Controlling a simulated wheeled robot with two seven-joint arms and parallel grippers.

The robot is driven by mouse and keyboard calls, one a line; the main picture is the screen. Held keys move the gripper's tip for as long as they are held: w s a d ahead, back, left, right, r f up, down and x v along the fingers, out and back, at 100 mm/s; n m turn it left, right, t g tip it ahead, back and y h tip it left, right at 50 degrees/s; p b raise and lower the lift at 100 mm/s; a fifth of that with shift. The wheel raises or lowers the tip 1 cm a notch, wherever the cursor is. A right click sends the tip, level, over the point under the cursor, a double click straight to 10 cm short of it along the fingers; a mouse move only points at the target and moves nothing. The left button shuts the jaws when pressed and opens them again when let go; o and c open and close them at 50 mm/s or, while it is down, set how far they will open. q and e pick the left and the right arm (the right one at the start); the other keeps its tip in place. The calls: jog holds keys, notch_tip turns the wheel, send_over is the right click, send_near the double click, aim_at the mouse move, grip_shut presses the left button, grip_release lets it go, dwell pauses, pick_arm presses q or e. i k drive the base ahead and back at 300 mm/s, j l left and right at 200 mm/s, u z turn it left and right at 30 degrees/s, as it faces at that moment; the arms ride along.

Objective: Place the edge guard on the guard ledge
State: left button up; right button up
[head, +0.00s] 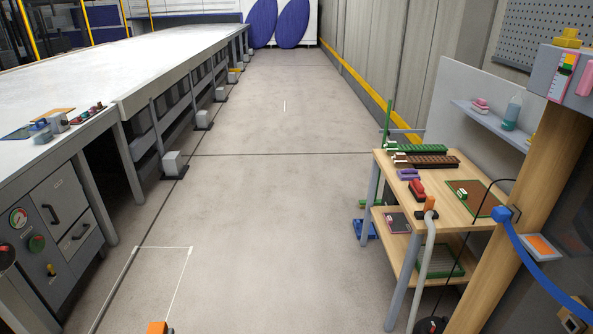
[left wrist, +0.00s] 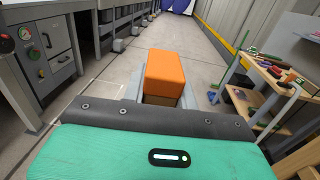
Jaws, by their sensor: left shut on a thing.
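An orange block (left wrist: 172,72), which I take to be the edge guard, sits between the grey fingers of my left gripper (left wrist: 163,88) in the left wrist view. The gripper is shut on it, and its teal body fills the bottom of that view. In the head view only the top of the orange block (head: 157,328) shows at the bottom edge, held over the floor. A narrow grey shelf (head: 489,126) is on the panel at the right; I cannot tell whether it is the guard ledge. My right gripper is not in view.
A long white-topped bench (head: 150,68) runs along the left, with a grey control cabinet (head: 62,222) below it. A wooden table (head: 440,212) with several small items stands at the right, beside a wooden post (head: 535,185) and hose. The floor aisle (head: 270,180) between is clear.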

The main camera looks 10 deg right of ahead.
aim_at(540, 245)
jog(key=i+z, duration=0.15)
jog(key=i, duration=0.45)
jog(key=i+j+z, duration=0.2)
jog(key=i, duration=0.45)
jog(key=z, duration=1.55)
